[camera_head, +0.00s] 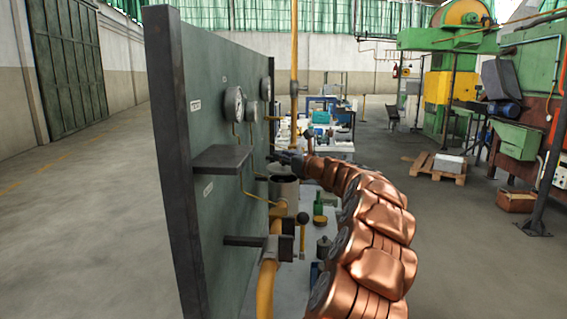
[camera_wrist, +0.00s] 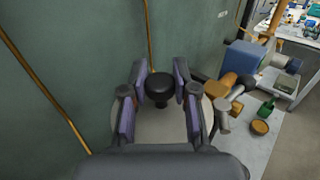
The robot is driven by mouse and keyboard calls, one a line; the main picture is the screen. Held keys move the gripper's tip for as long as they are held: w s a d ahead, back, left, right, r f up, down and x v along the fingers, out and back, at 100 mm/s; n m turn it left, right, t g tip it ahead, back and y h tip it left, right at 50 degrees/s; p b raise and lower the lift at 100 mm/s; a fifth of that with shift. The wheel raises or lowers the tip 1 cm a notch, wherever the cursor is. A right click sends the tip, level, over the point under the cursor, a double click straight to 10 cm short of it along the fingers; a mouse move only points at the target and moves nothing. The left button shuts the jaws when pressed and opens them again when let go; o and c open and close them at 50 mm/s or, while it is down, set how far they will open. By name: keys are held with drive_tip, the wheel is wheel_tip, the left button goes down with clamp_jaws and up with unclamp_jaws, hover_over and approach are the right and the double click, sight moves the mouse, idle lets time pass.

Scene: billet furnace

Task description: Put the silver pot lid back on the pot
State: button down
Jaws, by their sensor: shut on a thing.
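My gripper (camera_wrist: 160,88) is shut on the round black knob (camera_wrist: 158,87) of the silver pot lid, with one finger on each side of it. The pale disc of the lid (camera_wrist: 165,128) shows below and between the fingers in the wrist view. The lid is hard to make out there. The lid hides what lies under it in the wrist view, so I cannot tell whether it touches the pot.
The green panel (camera_head: 215,120) stands close on the left, with gauges, a dark shelf (camera_head: 221,158) and yellow pipes (camera_head: 267,285). A green bottle (camera_wrist: 266,108) and a round brown-topped item (camera_wrist: 260,127) stand at right. Open floor (camera_head: 75,230) lies left of the panel.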

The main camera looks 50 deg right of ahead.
drive_tip(key=shift+f, duration=0.95)
drive_tip(key=shift+f, duration=0.5)
drive_tip(key=c, duration=0.9)
unclamp_jaws()
drive_tip(key=shift+r, duration=0.4)
drive_tip(key=shift+s, duration=0.25)
drive_tip(key=s, duration=0.3)
drive_tip(key=s+a+b, duration=0.1)
drive_tip(key=s, duration=0.3)
drive_tip(key=s+b, duration=0.1)
drive_tip(key=s, duration=0.3)
drive_tip(key=shift+s+a, duration=0.2)
drive_tip(key=shift+s, duration=0.05)
